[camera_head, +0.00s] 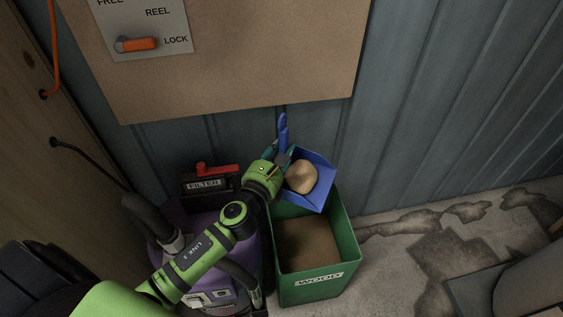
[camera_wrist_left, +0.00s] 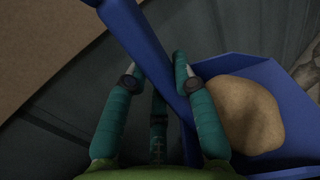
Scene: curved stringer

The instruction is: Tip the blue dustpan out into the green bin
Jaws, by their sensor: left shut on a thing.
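The blue dustpan (camera_head: 313,160) is above the back part of the green bin in the head view, with a rounded tan lump (camera_head: 301,177) in its pan. My left gripper (camera_head: 283,158) is shut on the dustpan's handle, which sticks up beyond the fingers. In the left wrist view, my left gripper's teal fingers (camera_wrist_left: 158,84) sit on both sides of the blue handle (camera_wrist_left: 147,42), and the tan lump (camera_wrist_left: 243,115) lies in the pan to the right. The green bin (camera_head: 314,284) is labelled WOOD and has brown material (camera_head: 307,243) inside. My right gripper is not in view.
A purple machine (camera_head: 207,222) with a hose stands left of the bin, beside a black FILTER box (camera_head: 209,183) with a red handle. A brown board (camera_head: 235,55) and a FREE/REEL/LOCK switch plate (camera_head: 145,25) are on the corrugated wall behind. Stained floor (camera_head: 420,235) is open to the right.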

